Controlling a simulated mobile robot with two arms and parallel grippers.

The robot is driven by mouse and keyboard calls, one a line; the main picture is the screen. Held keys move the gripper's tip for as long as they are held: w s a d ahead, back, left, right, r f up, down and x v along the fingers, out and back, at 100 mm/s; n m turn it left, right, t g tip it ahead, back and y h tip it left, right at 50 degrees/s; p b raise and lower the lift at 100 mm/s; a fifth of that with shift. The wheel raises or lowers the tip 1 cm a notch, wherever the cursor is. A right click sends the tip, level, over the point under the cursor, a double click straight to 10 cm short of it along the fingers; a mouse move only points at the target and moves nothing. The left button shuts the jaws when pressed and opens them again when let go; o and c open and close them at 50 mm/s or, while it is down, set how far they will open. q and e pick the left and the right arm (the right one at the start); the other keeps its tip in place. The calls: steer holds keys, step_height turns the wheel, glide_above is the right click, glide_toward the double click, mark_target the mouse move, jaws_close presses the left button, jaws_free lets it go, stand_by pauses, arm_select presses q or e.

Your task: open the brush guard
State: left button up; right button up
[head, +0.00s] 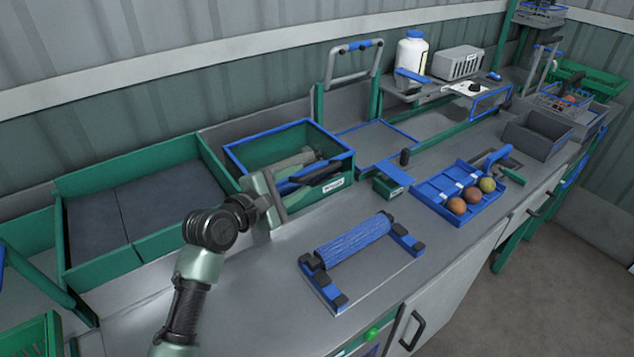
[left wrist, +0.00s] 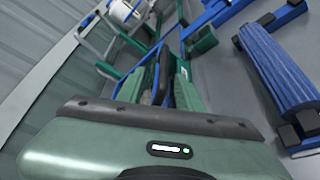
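A blue ribbed brush roller (head: 353,240) lies between blue end brackets with black blocks on a grey plate (head: 378,272). It also shows at the right of the left wrist view (left wrist: 275,68). I cannot tell for sure which part is its guard. A grey upright frame with a blue grip (head: 352,62) stands at the back. My left gripper (head: 308,172) reaches rightward over the blue-rimmed green bin, behind and left of the roller and apart from it. Its fingers look spread, with dark blue shapes behind the gap. My right gripper is out of view.
The green bin (head: 252,152) stands behind the roller. A small green box (head: 388,187) and a grey bin (head: 536,135) are farther back. The bench front left of the roller is clear.

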mark_target(310, 177)
arm_select(q)
steer(key=shift+f, duration=0.55)
steer(key=shift+w+d, duration=0.15)
steer(key=x, duration=0.6)
steer(key=shift+w+d+f, duration=0.15)
steer(key=shift+w+d, duration=0.2)
steer(key=shift+w, duration=0.2)
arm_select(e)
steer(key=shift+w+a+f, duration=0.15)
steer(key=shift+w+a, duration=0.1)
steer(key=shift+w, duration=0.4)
arm_select(q)
jaws_close()
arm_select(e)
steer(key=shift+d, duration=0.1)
